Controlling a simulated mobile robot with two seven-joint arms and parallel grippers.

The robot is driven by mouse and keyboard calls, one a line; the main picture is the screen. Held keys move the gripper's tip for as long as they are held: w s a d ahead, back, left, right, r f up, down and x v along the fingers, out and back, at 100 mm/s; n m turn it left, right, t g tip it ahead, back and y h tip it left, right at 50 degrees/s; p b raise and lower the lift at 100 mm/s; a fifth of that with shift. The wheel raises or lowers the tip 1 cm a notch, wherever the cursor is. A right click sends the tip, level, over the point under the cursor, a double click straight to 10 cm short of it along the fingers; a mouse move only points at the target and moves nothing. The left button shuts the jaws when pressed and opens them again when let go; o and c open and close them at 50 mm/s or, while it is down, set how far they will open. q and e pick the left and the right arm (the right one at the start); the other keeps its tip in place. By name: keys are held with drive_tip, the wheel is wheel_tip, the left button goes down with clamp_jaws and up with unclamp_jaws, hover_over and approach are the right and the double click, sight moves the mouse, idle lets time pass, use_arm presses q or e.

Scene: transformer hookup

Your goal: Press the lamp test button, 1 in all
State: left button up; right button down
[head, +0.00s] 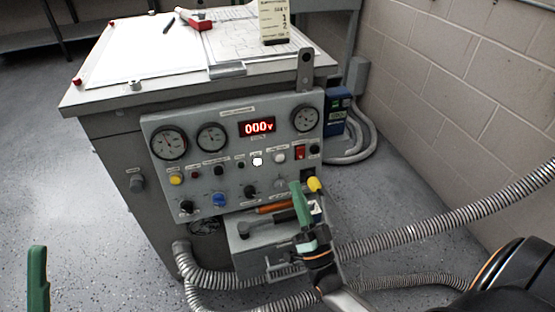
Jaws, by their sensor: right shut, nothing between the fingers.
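A grey control panel (230,190) stands on the front of a cabinet, with several knobs and buttons. A bright white button (257,160) and a paler white button (280,157) sit in its middle row. The labels are too small to read, so I cannot tell which one is the lamp test button. My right gripper (298,192) is shut and empty, its green fingers pointing up in front of the panel's lower right. Part of my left gripper (38,280), a green finger, shows at the lower left edge, away from the panel; its opening cannot be seen.
A red display (257,127) reads 000 between round gauges. A grey tray (250,250) with an orange-handled tool (275,208) juts out below the panel. Ribbed hoses (430,228) run across the right side. Papers lie on the cabinet top (120,95).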

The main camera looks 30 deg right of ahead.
sight(279, 158)
use_arm(q)
drive_tip(key=shift+f, duration=0.15)
use_arm(e)
drive_tip(key=shift+w, duration=0.1)
use_arm(q)
drive_tip(key=shift+n, duration=0.3)
drive_tip(key=shift+w+d+f+b, duration=0.1)
drive_tip(key=shift+d+f+b, duration=0.05)
drive_tip(key=shift+f+b, duration=1.2)
drive_tip(key=shift+w+d+f+b, duration=0.1)
drive_tip(key=shift+d+f+b, duration=0.05)
drive_tip(key=shift+f+b, duration=1.15)
use_arm(e)
drive_tip(key=shift+w+d+f, duration=0.25)
drive_tip(key=shift+w+d, duration=0.1)
drive_tip(key=shift+w, duration=1.05)
drive_tip(key=shift+w+d+f, duration=0.25)
drive_tip(key=shift+w+d, duration=0.05)
drive_tip(key=shift+w, duration=1.05)
drive_tip(key=shift+w+d+f, duration=0.25)
drive_tip(key=shift+w+d, duration=0.1)
drive_tip(key=shift+w, duration=1.05)
drive_tip(key=shift+w, duration=0.1)
use_arm(q)
drive_tip(key=shift+f, duration=0.2)
use_arm(e)
drive_tip(key=shift+w+d, duration=0.1)
drive_tip(key=shift+w, duration=0.2)
